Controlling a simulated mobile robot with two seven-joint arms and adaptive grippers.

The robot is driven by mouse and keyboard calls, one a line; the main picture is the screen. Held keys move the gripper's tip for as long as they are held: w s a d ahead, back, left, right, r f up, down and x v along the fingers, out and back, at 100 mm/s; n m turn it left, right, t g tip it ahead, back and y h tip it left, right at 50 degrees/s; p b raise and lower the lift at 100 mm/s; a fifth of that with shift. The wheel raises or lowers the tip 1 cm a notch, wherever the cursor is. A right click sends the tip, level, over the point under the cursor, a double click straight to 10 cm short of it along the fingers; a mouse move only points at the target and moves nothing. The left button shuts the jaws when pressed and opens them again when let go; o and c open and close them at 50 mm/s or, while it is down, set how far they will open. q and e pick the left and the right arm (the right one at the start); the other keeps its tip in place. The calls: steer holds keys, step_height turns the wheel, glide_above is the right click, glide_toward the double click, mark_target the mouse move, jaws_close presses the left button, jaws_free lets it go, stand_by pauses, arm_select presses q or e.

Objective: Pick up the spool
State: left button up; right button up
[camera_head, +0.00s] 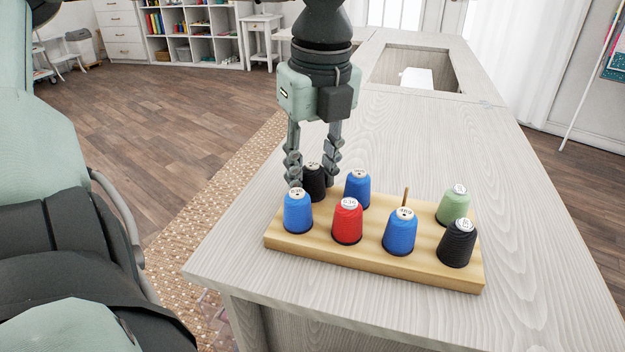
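A wooden spool rack (373,265) lies on the table and holds several thread spools. A black spool (315,184) stands at its back left. My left gripper (312,178) points down there, one finger at each side of this black spool's top; I cannot tell whether the fingers touch it. The front row has a blue spool (298,214), a red spool (347,223), another blue spool (400,235) and a black spool (456,246). Behind stand a blue spool (357,191) and a green spool (453,207). My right gripper is out of view.
A bare wooden peg (405,197) stands between the back blue and green spools. The pale wood table (540,255) is clear to the right of the rack. A rectangular opening (395,65) is at its far end. A woven rug (215,205) lies left.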

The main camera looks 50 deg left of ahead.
mark_target(308, 164)
arm_select(q)
steer(key=shift+c, duration=1.3)
steer(key=shift+r, duration=0.1)
steer(key=shift+r, duration=0.6)
steer(key=r, duration=0.3)
steer(key=shift+s+a+r, duration=0.15)
steer(key=shift+s+a, duration=0.05)
steer(key=shift+s, duration=0.05)
steer(key=s+a+r+b, duration=0.2)
steer(key=s+a+r, duration=0.4)
steer(key=s+a, duration=0.1)
steer(key=shift+s+a+r, duration=0.15)
steer(key=shift+s+a, duration=0.05)
steer(key=shift+s, duration=0.4)
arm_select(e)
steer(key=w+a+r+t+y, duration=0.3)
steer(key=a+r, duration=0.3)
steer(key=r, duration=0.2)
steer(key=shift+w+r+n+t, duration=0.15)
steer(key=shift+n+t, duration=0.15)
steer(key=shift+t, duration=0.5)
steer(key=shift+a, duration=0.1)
